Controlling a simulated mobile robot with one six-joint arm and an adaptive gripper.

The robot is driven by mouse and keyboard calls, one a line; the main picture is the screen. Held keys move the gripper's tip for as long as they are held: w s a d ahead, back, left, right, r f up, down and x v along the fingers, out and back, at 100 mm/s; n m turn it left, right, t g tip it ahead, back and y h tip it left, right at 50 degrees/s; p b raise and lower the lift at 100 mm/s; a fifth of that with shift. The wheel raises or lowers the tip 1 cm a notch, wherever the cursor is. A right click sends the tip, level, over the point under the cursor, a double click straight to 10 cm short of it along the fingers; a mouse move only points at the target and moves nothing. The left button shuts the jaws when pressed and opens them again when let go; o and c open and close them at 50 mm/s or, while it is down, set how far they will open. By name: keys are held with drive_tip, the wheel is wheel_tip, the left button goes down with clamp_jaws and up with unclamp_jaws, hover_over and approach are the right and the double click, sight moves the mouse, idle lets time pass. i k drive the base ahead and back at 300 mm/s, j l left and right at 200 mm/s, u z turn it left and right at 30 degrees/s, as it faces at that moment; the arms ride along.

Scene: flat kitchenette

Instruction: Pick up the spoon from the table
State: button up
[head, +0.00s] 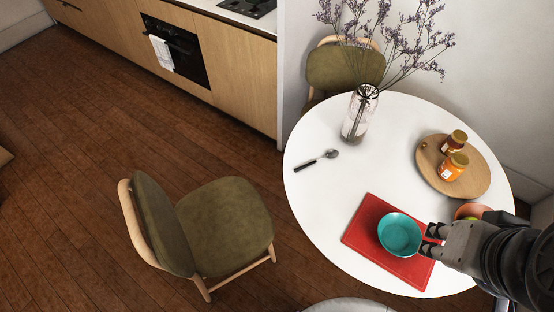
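The spoon (312,162) lies flat on the white round table (315,195), near its left edge. It has a dark handle pointing lower left and a metal bowl end at the upper right. My gripper (429,239) is at the lower right of the table, well apart from the spoon. Its two fingertips are spread and show beside the right rim of a teal bowl (399,232). I cannot tell whether they touch the bowl or are above it. Nothing shows between the fingers.
The teal bowl is over a red board (361,225). A glass vase (357,118) with tall dried stems stands behind the spoon. A round wooden tray (430,169) with two jars is at right. Green chairs (226,222) flank the table. The tabletop between spoon and tray is clear.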

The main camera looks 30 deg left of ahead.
sight(331, 154)
drive_tip(key=u, duration=0.85)
drive_tip(key=i+j+z, duration=0.2)
drive_tip(key=z, duration=0.2)
drive_tip(key=i+j+z, duration=0.2)
drive_tip(key=z, duration=0.2)
drive_tip(key=i+j+z, duration=0.1)
drive_tip(key=j+z, duration=0.3)
